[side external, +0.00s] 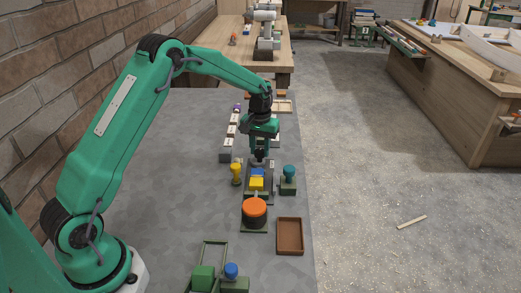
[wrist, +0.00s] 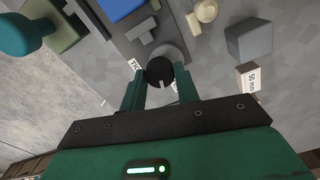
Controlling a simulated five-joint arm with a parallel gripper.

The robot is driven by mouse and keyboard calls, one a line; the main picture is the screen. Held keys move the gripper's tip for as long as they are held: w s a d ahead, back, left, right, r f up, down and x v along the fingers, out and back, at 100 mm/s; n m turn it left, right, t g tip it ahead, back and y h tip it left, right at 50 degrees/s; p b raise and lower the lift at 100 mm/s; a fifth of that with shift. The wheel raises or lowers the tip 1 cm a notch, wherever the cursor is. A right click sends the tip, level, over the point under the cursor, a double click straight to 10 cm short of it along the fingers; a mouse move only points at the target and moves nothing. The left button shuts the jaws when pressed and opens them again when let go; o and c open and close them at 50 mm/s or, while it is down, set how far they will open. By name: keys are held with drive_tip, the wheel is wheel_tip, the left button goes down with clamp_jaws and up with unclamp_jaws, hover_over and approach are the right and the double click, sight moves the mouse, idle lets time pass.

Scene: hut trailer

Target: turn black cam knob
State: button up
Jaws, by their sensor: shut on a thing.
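The black cam knob (wrist: 160,70) is a small round black piece with a pale line on its face, seen in the wrist view in front of a grey round base. My gripper (wrist: 160,84) has one finger on each side of it and is shut on it. In the side external view my gripper (side external: 259,157) points down at the far part of a dark plate. The knob is mostly hidden there by my gripper.
A yellow knob (side external: 236,170) stands close left, and a teal knob (side external: 289,172) close right. A yellow block (side external: 257,184) and an orange-topped black cylinder (side external: 254,207) stand nearer. A brown tray (side external: 290,251) lies front right. The table's left part is clear.

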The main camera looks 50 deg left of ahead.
sight(260, 151)
drive_tip(key=shift+n, duration=1.5)
drive_tip(key=o, duration=1)
drive_tip(key=shift+r, duration=0.1)
drive_tip(key=shift+r, duration=3.8)
drive_tip(key=shift+r, duration=0.1)
